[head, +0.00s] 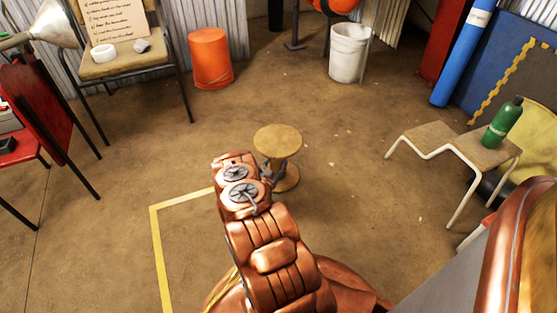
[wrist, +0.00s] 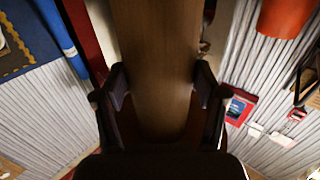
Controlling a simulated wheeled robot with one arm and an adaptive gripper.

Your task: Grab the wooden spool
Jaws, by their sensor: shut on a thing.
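I cannot tell whether the base touches the floor.
A step-shaped bench (head: 428,137) with a green bottle (head: 503,123) stands at the right. An orange bucket (head: 210,58) and a white bin (head: 348,53) stand at the back. A chair (head: 125,68) and a red chair (head: 50,100) are at the left. Brown floor around the spool is clear.

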